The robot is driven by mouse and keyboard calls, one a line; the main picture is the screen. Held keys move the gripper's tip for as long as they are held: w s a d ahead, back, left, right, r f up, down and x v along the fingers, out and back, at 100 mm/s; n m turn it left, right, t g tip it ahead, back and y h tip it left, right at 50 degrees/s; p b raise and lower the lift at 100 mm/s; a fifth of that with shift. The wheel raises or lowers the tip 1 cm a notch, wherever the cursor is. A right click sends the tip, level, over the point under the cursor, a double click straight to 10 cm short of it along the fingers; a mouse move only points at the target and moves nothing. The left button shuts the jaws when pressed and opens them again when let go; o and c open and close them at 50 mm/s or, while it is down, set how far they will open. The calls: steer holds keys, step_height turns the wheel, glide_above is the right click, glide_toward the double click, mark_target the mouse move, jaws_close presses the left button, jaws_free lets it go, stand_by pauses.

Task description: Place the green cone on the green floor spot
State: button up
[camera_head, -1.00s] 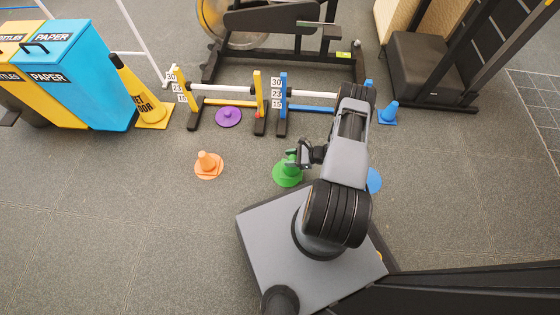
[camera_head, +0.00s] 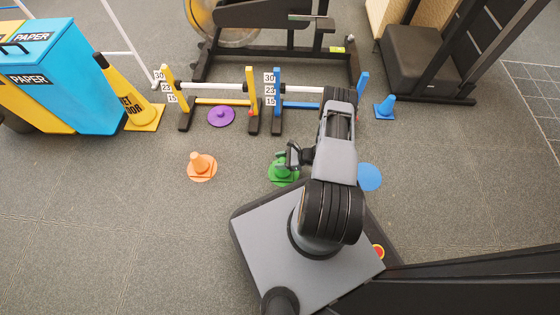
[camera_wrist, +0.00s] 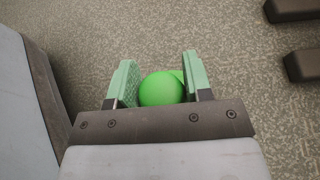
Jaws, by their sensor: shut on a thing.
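The green cone (camera_head: 281,168) is at the green floor spot (camera_head: 285,182) in the head view, in front of the hurdles. My gripper (camera_head: 283,158) is at the cone's top and partly hides it. In the wrist view, the cone's rounded green top (camera_wrist: 161,89) sits between the two pale green fingers of my gripper (camera_wrist: 160,80), which are shut on it. The cone's base and the spot are hidden in the wrist view. Whether the base touches the floor is hard to tell.
An orange cone (camera_head: 200,162) stands on an orange spot to the left. A bare blue spot (camera_head: 369,177) lies right of my arm, and a blue cone (camera_head: 385,107) stands farther back. Open floor lies at left.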

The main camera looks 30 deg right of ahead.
steer(key=shift+f, duration=0.1)
steer(key=o, duration=1.3)
steer(key=shift+c, duration=0.2)
